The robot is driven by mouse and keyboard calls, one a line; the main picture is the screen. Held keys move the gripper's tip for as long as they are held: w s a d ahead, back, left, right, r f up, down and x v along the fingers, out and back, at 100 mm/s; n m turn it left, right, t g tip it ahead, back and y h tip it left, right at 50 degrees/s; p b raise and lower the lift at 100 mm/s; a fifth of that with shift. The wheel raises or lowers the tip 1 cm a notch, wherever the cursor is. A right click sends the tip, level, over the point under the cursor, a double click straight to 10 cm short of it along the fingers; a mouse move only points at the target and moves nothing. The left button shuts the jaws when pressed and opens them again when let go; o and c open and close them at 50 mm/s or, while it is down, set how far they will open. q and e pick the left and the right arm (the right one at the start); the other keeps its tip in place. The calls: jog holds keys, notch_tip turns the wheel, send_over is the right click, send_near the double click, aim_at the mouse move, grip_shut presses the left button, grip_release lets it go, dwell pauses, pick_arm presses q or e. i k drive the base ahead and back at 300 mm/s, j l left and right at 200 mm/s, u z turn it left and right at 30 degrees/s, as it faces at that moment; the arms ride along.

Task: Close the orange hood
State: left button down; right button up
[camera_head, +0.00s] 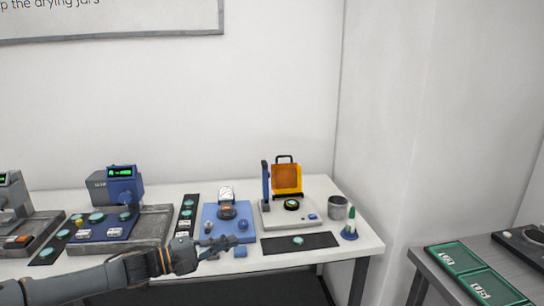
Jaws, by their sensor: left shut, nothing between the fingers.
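The orange hood (287,180) stands raised at the back of a pale instrument base (272,219), with a black handle (285,158) on its top edge. It looks open, and the black round stage (291,205) in front of it is uncovered. A dark blue upright part (266,182) stands left of the hood. My left gripper (234,243) is shut and empty, in front of the blue device and left of the pale base, apart from the hood. My right gripper is not in view.
A blue device (211,225) stands left of the pale base. A black mat with a teal disc (298,240) lies in front. A grey cup (338,208) and a green-white bottle (350,226) stand at right, near the table edge. A wall is behind.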

aim_at(284, 176)
jog(key=i, duration=2)
